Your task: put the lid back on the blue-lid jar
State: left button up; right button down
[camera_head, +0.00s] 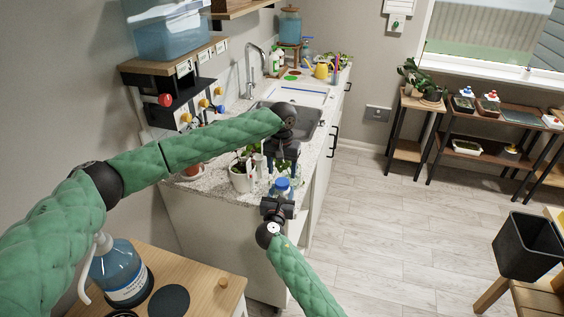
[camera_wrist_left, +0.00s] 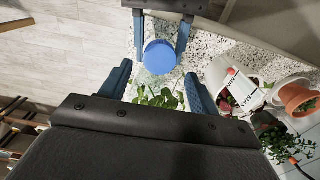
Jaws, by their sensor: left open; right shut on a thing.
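The blue lid (camera_head: 282,185) is at the near end of the counter, between the fingers of my right gripper (camera_head: 279,199), which is shut on it. In the left wrist view the lid (camera_wrist_left: 160,57) shows from above between those fingers. Clear glass shows just beyond the lid (camera_wrist_left: 157,82); whether the lid touches or sits on a jar rim I cannot tell. My left gripper (camera_wrist_left: 157,82) is open and empty above the counter, close behind the right one. Green leaves (camera_wrist_left: 156,98) show between and below its fingers.
A white pot with a plant (camera_head: 242,177) and a terracotta pot (camera_head: 192,170) stand left of the grippers. The sink (camera_head: 305,118) lies behind. A pump bottle (camera_head: 122,272) stands on the wooden cabinet at front left.

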aim_at(282, 181)
pick_arm(q)
jog(key=shift+f, duration=2.15)
jog(key=shift+c, duration=0.2)
jog(key=c, duration=1)
jog(key=m, duration=0.8)
jog(key=o, duration=1.2)
notch_tip(282, 181, up, 12)
jog(key=shift+f, duration=0.1)
